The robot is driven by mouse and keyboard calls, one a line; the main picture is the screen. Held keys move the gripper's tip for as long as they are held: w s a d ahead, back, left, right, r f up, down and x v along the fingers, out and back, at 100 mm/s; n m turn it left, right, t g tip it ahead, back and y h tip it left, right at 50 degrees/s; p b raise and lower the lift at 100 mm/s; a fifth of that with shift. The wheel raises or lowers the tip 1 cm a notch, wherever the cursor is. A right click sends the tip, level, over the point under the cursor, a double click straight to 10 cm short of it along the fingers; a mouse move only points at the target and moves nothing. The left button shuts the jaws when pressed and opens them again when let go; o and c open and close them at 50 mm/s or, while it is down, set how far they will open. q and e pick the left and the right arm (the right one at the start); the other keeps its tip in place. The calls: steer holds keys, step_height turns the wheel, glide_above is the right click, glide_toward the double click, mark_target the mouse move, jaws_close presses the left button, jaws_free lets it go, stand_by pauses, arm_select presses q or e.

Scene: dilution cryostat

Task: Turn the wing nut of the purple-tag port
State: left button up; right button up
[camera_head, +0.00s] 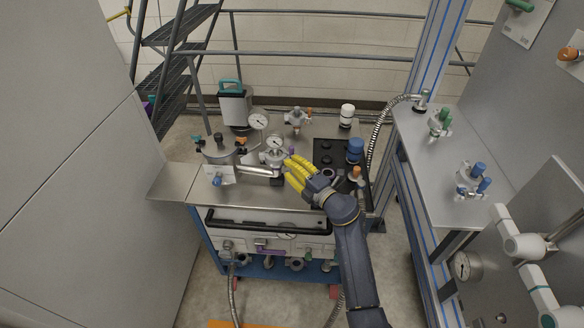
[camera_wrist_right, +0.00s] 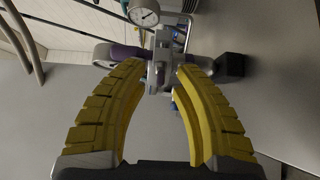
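My right gripper (camera_head: 286,168) reaches over the steel cart top with its yellow fingers at a small metal fitting. In the right wrist view the gripper (camera_wrist_right: 162,68) is open, its curved fingertips on either side of a grey metal clamp piece (camera_wrist_right: 160,72), likely the wing nut. I cannot tell whether they touch it. A purple part (camera_wrist_right: 125,52) of the port shows just left of the clamp; in the head view a little purple (camera_head: 291,150) shows behind the fingers. The fingers hide much of the fitting in the head view. My left gripper is not in view.
A gauge (camera_head: 274,142) stands just behind the fitting, with another gauge (camera_head: 258,121) farther back. A blue-capped part (camera_head: 355,150) and a white cylinder (camera_head: 347,115) stand to the right.

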jaws_close()
steer(key=shift+y, duration=0.3)
steer(key=shift+a+f+m+t+y, duration=0.15)
steer(key=shift+m+t+y, duration=0.15)
steer(key=shift+m+t, duration=0.95)
steer(key=shift+m, duration=0.55)
steer(key=shift+o, duration=0.6)
jaws_free()
steer(key=shift+s+d, duration=0.1)
steer(key=shift+d, duration=0.1)
steer(key=v, duration=1.1)
steer(key=shift+s+d+f, duration=0.2)
steer(key=shift+s+d, duration=0.05)
steer(key=shift+s, duration=0.05)
